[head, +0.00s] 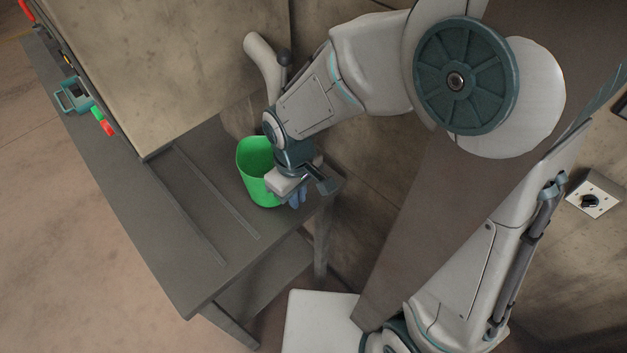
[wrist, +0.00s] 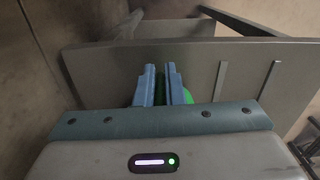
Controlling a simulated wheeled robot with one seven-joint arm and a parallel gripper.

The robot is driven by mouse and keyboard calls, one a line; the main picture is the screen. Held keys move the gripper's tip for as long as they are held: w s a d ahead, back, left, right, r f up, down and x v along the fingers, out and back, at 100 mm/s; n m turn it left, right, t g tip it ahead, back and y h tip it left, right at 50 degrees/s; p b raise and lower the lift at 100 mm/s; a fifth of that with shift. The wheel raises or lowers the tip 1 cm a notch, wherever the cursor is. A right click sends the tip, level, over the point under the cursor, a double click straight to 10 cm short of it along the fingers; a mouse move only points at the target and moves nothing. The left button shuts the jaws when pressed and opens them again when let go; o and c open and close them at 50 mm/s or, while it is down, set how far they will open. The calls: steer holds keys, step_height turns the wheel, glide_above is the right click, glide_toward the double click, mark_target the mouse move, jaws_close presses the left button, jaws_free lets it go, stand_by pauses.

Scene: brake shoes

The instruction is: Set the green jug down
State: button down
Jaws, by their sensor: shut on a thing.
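The green jug (head: 256,165) is at the right end of the grey table (head: 190,270) in the head view, close to the wall. It looks nearly upright, with its open top showing. I cannot tell whether its base touches the table top. My gripper (head: 297,196) is at the jug's right side, and its blue fingers are partly hidden behind my wrist. In the wrist view, my gripper (wrist: 161,86) is shut on a green part between the fingers, with more of the green jug (wrist: 188,96) showing just right of them. Most of the jug is hidden there.
A large beige box-like body (head: 170,60) stands on the table left of the jug. A teal item (head: 73,95) and a green and red item (head: 103,121) lie at the table's far left edge. Bare table top lies left of and in front of the jug.

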steer(key=w+d, duration=0.1)
steer(key=w, duration=0.1)
steer(key=w+d+p, duration=0.1)
steer(key=d, duration=0.1)
steer(key=shift+w+d+f, duration=0.2)
steer(key=shift+w+f, duration=0.2)
steer(key=shift+f, duration=0.4)
steer(key=shift+a, duration=0.1)
steer(key=shift+f, duration=0.25)
steer(key=c, duration=1.5)
jaws_free()
steer(key=shift+r, duration=0.1)
steer(key=shift+r, duration=0.15)
